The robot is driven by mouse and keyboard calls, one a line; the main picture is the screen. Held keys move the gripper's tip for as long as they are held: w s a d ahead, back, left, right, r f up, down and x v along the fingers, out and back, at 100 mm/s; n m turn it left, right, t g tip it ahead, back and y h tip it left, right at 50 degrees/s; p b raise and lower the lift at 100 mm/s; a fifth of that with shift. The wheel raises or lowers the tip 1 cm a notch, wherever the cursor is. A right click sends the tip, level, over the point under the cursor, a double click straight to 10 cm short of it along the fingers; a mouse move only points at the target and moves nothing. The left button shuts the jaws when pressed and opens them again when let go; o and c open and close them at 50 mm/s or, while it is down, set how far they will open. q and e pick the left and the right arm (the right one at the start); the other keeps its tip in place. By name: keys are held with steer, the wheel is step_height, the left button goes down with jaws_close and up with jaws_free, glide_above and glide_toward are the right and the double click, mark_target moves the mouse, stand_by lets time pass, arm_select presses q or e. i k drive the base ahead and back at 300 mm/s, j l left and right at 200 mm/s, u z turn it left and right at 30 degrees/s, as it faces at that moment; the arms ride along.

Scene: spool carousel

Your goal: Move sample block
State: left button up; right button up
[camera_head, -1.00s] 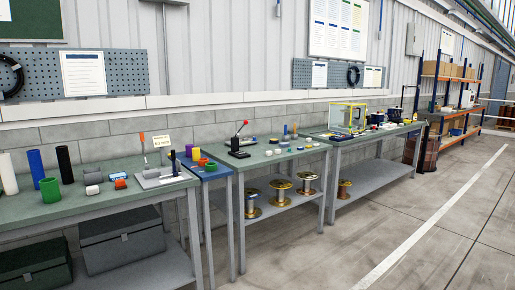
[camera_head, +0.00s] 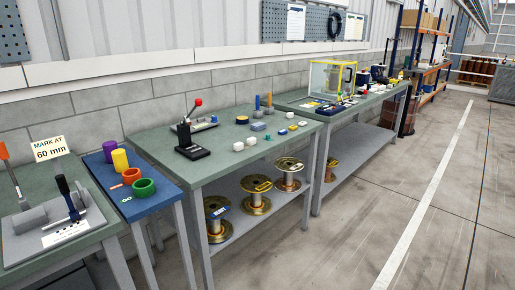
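Neither of my grippers is in the head view. Several small blocks lie on the middle green-topped table (camera_head: 215,160). A white block (camera_head: 238,146) and a second white block (camera_head: 251,141) sit near its front edge. A blue block (camera_head: 258,126) lies behind them, and small yellow and pale pieces (camera_head: 293,128) lie to the right. I cannot tell which of these is the sample block.
A black press with a red-knobbed lever (camera_head: 192,135) stands on the middle table. A blue side table (camera_head: 150,200) holds coloured cylinders. Wire spools (camera_head: 256,195) stand on the lower shelf. A yellow-framed enclosure (camera_head: 330,78) is farther back. The floor at right (camera_head: 345,235) is clear.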

mark_target(252, 141)
steer(key=i, duration=0.2)
steer(key=i+l+u, duration=0.4)
steer(key=i+l, duration=0.5)
